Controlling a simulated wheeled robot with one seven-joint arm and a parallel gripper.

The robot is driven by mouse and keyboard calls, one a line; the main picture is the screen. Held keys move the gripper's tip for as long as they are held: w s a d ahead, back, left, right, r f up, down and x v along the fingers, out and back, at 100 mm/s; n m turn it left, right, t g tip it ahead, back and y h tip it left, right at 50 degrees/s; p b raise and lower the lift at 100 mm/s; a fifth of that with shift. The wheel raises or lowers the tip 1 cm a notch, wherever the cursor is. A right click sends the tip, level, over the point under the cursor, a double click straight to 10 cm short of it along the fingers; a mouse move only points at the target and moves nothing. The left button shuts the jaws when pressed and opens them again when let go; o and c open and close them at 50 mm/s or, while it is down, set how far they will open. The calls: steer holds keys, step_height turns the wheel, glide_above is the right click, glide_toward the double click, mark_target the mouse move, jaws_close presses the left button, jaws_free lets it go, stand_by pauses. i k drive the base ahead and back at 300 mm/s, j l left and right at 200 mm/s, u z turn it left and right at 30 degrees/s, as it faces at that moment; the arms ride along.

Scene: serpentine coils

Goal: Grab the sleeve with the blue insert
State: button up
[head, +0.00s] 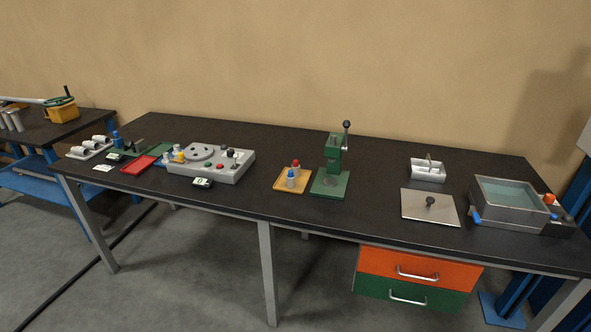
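A small orange-yellow tray (279,187) lies near the middle of the dark workbench (240,204). On it stands a small pale cylinder with a blue top (291,177), which looks like a sleeve with a blue insert. A red-topped piece (296,165) stands just behind it. A blue upright piece (117,138) stands near the bench's left end. These are too small to tell for certain which are sleeves. My gripper is not in view.
A green lever press (331,181) stands close to the tray's right. Left is a grey console (238,166) and a red tray (138,165). Bare bench lies before the tray.

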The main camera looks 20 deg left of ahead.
mark_target(291, 182)
steer(key=i+j+u, duration=0.25)
steer(key=u, duration=0.2)
steer(key=i+j+u, duration=0.15)
steer(key=i+u, duration=0.95)
steer(key=u, duration=0.2)
steer(key=i+l+u, duration=0.25)
steer(key=u, duration=0.2)
steer(key=i, duration=0.05)
